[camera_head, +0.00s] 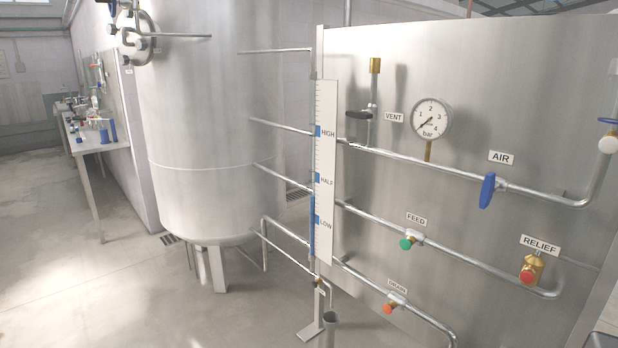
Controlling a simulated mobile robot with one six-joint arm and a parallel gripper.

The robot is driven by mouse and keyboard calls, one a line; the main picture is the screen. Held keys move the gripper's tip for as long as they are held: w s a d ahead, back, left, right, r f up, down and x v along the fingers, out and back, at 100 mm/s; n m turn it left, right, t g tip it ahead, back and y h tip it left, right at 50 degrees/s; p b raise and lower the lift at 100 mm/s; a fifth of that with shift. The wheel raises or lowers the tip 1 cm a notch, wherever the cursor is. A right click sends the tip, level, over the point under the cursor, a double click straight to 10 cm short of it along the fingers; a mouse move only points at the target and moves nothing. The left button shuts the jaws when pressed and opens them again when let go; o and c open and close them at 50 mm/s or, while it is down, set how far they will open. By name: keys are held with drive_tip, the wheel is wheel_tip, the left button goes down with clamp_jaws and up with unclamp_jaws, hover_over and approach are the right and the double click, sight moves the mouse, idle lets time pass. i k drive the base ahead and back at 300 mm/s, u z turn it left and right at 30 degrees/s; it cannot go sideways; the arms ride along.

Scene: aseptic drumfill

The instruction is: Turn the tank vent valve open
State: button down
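The tank vent valve has a black lever handle (358,114) beside the VENT label (394,117) on the steel panel. The lever lies about level, across a short upright pipe (369,132). A brass fitting (375,66) tops that pipe. The large steel tank (205,120) stands left of the panel. My gripper is not in view, and nothing is touching the lever.
A pressure gauge (431,118) sits right of the vent. The blue AIR handle (487,190), green FEED knob (406,243), red RELIEF valve (529,274) and orange DRAIN knob (389,308) are on the panel. A level scale (325,170) stands at its left edge. Floor at left is clear.

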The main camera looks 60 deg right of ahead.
sight(362, 114)
drive_tip(key=z, duration=4.85)
drive_tip(key=i, duration=0.15)
drive_tip(key=u, duration=2.85)
drive_tip(key=k, duration=0.95)
drive_tip(key=u, duration=0.2)
drive_tip(key=i, duration=0.75)
